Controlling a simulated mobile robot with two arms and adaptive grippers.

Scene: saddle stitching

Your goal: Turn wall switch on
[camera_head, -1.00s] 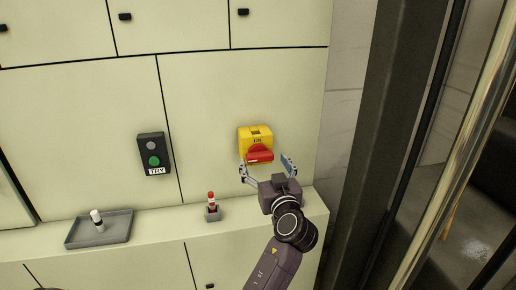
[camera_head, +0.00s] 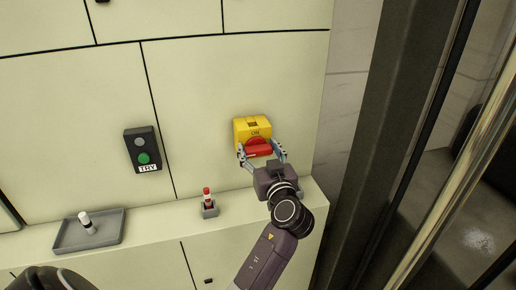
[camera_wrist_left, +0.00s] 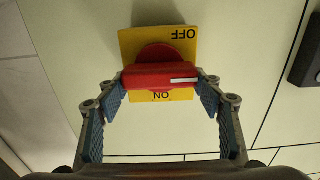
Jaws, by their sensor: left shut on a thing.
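The wall switch is a yellow box (camera_head: 245,130) with a red rotary handle (camera_head: 259,148), mounted on the pale wall panel. "ON" shows just above the handle in the head view. In the left wrist view the yellow plate (camera_wrist_left: 130,45) appears upside down, with "OFF" at top and "ON" at bottom. The red handle (camera_wrist_left: 145,78) lies crosswise there, its white mark toward the right end. My left gripper (camera_head: 263,154) is shut on the handle, one finger at each end; its fingers also show in the wrist view (camera_wrist_left: 161,88). My right gripper is not in view.
A dark button box labelled "TRY" (camera_head: 130,155) with a green button is on the wall to the left. Below, a ledge (camera_head: 165,221) carries a grey tray (camera_head: 105,240) with a white-topped part and a small red-topped lever (camera_head: 208,205). A dark frame (camera_head: 395,130) stands right.

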